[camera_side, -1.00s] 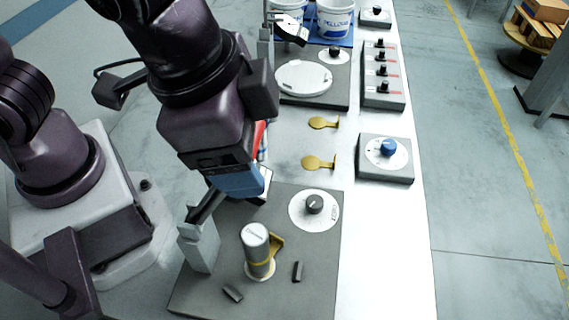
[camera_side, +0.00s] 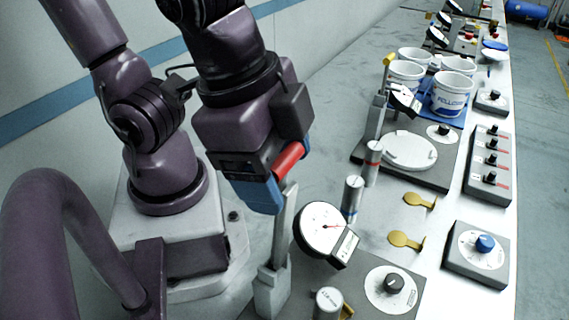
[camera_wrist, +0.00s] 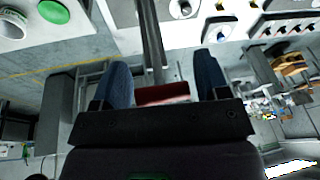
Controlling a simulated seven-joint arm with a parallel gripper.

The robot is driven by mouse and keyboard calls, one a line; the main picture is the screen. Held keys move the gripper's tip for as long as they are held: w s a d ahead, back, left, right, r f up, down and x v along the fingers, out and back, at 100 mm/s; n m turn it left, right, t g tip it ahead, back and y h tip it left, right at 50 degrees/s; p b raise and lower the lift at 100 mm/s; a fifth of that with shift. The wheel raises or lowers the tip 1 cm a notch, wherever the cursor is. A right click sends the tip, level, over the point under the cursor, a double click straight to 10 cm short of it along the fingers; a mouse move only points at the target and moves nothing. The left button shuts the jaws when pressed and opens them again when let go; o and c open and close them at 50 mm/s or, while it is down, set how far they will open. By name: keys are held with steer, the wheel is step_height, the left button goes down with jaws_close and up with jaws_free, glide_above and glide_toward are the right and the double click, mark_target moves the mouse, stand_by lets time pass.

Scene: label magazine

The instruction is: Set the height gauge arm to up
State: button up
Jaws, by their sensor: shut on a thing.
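The near height gauge arm (camera_side: 284,225) is a grey bar on a post (camera_side: 271,290) in the side view. It stands close to upright, leaning slightly right. Its red grip (camera_side: 289,158) sits at my gripper (camera_side: 265,192), high above the post. In the wrist view the red grip (camera_wrist: 162,93) lies between the two blue fingers of my gripper (camera_wrist: 163,88), which are shut on it. The grey arm (camera_wrist: 151,40) runs away from the grip. A round white dial (camera_side: 323,228) with a red needle is beside the arm.
A silver cylinder (camera_side: 328,304) and a black knob (camera_side: 393,283) are on the near station. Two banded cylinders (camera_side: 352,195) (camera_side: 371,163) stand behind it. Yellow tags (camera_side: 405,241), a blue knob box (camera_side: 482,250), a switch box (camera_side: 488,165) and white buckets (camera_side: 451,92) are along the bench.

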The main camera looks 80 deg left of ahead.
steer(key=shift+a+f, duration=0.2)
steer(key=shift+a, duration=0.05)
steer(key=o, duration=1.2)
steer(key=shift+d, duration=0.1)
steer(key=shift+r, duration=0.15)
steer(key=shift+s+r, duration=0.1)
steer(key=shift+r, duration=0.2)
steer(key=v, duration=1.2)
steer(key=shift+r, duration=0.15)
steer(key=w+a+f+n, duration=0.2)
steer(key=w+a, duration=0.1)
steer(key=a, duration=0.2)
steer(key=w+a+f+n+t, duration=0.1)
steer(key=w+a+f+n, duration=0.2)
steer(key=a, duration=0.2)
steer(key=w+a+f+n+t, duration=0.1)
steer(key=w+a+f+n, duration=0.1)
steer(key=a, duration=0.4)
steer(key=shift+w+f+y, duration=0.4)
steer(key=shift+w+f, duration=0.15)
